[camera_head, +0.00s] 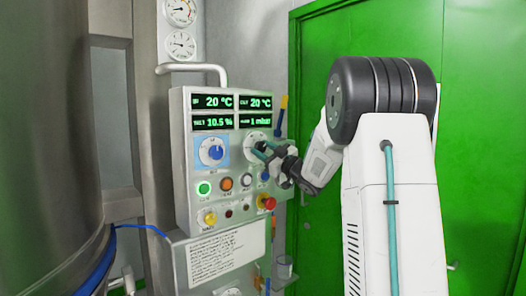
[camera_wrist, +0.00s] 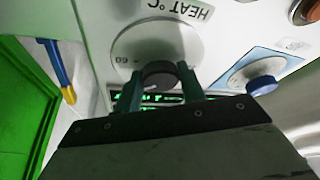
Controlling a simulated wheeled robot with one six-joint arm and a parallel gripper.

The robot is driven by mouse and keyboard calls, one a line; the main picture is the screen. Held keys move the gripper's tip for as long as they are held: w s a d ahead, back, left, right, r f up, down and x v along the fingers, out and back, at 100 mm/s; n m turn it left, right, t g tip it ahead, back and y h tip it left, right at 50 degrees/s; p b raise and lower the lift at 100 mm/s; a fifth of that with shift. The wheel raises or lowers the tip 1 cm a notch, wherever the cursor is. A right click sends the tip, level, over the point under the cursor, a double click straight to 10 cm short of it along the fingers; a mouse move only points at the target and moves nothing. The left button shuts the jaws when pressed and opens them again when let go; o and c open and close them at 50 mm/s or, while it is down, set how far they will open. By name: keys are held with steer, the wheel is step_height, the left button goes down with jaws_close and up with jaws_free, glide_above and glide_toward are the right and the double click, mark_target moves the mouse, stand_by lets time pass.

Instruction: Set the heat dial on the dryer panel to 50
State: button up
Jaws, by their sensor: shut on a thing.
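The dryer panel (camera_head: 183,193) is a light grey box with lit green readouts at the top; two read 20 °C. The heat dial's white round scale plate (camera_head: 251,135) is at the panel's right, largely covered by my gripper (camera_head: 264,149). In the wrist view the dark round heat dial knob (camera_wrist: 159,70) sits between the two fingers of my gripper (camera_wrist: 160,84), which are shut on it. The label HEAT °C (camera_wrist: 172,12) shows upside down, and a 60 mark is left of the knob. The dial's pointer and setting cannot be read.
A blue knob (camera_head: 214,152) on a blue plate is left of the heat dial. Below are a green button (camera_head: 204,188), an orange button (camera_head: 226,184) and a red mushroom button (camera_head: 266,202). A green door (camera_head: 312,100) is behind my arm; a steel vessel (camera_head: 45,120) stands left.

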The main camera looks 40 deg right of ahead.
steer(key=shift+d+n+g+y, duration=0.1)
steer(key=shift+n+g+y, duration=0.4)
steer(key=shift+n, duration=1)
steer(key=shift+d+n+g+y, duration=0.1)
steer(key=shift+n+g+y, duration=0.4)
steer(key=shift+n, duration=1)
steer(key=shift+y, duration=0.3)
steer(key=o, duration=1)
steer(key=shift+a, duration=0.1)
steer(key=shift+c, duration=0.2)
steer(key=v, duration=0.8)
steer(key=shift+w+f, duration=0.1)
